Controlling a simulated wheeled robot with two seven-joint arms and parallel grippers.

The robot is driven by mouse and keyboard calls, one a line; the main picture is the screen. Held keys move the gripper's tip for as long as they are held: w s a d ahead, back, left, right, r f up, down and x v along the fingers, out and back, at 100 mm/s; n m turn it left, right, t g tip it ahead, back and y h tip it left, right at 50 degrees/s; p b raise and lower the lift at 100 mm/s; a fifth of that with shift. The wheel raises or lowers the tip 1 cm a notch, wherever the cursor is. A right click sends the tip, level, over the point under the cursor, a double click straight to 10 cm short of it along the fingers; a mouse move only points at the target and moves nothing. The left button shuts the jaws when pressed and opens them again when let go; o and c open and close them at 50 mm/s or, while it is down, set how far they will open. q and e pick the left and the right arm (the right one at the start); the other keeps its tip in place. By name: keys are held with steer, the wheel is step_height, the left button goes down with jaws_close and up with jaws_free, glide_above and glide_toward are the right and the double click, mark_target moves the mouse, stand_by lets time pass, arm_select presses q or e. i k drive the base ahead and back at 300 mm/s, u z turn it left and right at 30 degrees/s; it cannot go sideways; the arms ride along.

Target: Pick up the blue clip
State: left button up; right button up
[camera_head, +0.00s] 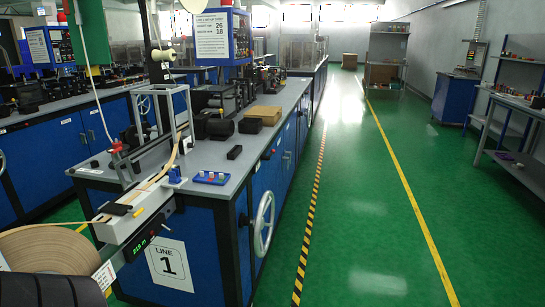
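A small blue piece (174,175), which may be the blue clip, sits at the far end of the white tape guide (140,215), beside the tan tape strip. It is too small to make out its shape or whether it grips the tape. Neither of my grippers shows in this view, so I cannot see whether they are open or shut.
A large tan tape reel (45,248) fills the lower left. A blue button panel (211,178), a black block (234,152) and a cardboard-coloured box (263,115) lie on the grey bench. A handwheel (264,224) juts from its side. The green floor at right is clear.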

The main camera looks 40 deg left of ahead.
mark_target(175, 176)
steer(key=u, duration=0.35)
steer(key=i, duration=1.5)
steer(key=u, duration=1.55)
steer(key=i, duration=0.5)
steer(key=u, duration=0.45)
